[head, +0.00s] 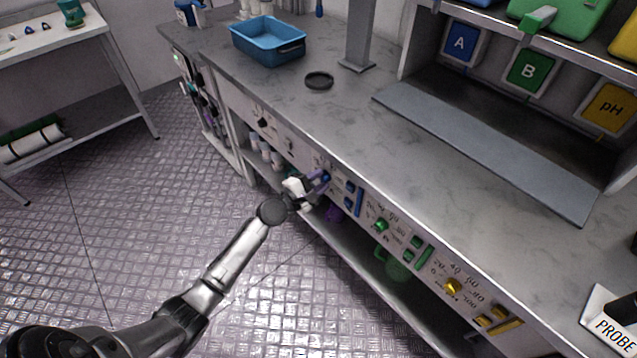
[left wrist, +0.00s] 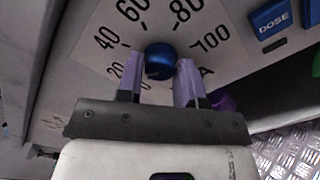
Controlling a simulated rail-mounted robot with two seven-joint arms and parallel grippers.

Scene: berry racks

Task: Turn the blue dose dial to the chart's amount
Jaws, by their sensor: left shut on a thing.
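The blue dose dial (left wrist: 160,60) is a round blue knob on the front panel of the bench. Its printed scale runs from 0 through 20, 40, 60 and 80 to 100, with an A at the lower right. My left gripper (left wrist: 160,80) is shut on the blue dial, with a purple finger on each side of it. In the head view my left gripper (head: 318,184) reaches the panel below the bench edge and covers most of the dial. The dial's pointer cannot be made out. No chart is legible, and my right gripper is not in view.
A blue DOSE button (left wrist: 272,18) sits right of the dial. A green dial (head: 381,225) and a yellow dial (head: 452,286) follow along the panel. A blue tray (head: 268,42) and a dark ring (head: 319,80) are on the bench. The floor in front is clear.

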